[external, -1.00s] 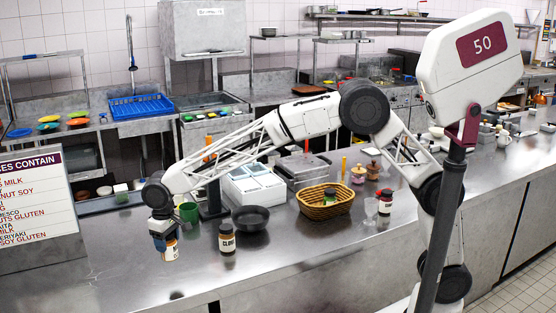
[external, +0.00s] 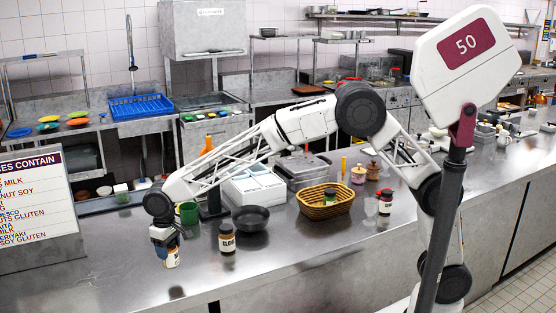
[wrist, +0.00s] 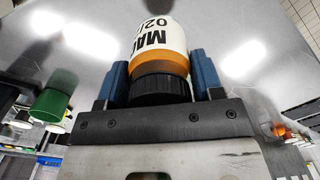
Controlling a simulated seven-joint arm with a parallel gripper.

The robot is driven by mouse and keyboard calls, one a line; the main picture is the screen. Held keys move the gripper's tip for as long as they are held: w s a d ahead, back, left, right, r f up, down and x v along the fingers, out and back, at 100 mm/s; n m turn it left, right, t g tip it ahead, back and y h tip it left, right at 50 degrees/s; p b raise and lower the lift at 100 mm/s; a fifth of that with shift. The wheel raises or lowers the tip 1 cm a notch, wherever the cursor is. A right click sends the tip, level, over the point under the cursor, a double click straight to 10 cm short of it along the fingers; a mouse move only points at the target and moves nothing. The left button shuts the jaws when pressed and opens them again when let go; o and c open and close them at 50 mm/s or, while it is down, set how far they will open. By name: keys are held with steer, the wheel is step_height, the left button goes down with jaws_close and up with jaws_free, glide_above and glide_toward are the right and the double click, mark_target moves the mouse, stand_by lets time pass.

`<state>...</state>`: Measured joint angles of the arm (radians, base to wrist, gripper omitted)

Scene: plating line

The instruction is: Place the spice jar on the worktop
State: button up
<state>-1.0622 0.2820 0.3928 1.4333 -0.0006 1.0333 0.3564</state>
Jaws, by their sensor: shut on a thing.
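The spice jar (external: 172,258) has a white label, an amber-brown body and a black lid. It also shows in the wrist view (wrist: 158,48), with the start of a name and a date on its label. My gripper (external: 166,246) is shut on it, with a blue finger on each side near the lid. The jar is over the left part of the steel worktop (external: 125,275), its base low near the surface. I cannot tell whether it touches.
A jar labelled CLOVES (external: 227,240) stands to the right of my gripper, with a black bowl (external: 250,219) behind it. A green cup (external: 189,213) stands behind the gripper. An allergen sign (external: 38,200) is at the left. A basket (external: 318,206) stands further right. Bare worktop surrounds the held jar.

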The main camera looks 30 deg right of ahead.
mark_target(170, 260)
steer(key=shift+f, duration=2.6)
steer(key=shift+f, duration=0.15)
steer(key=o, duration=1.1)
steer(key=shift+c, duration=0.2)
step_height(170, 260, up, 12)
steer(key=shift+r, duration=0.15)
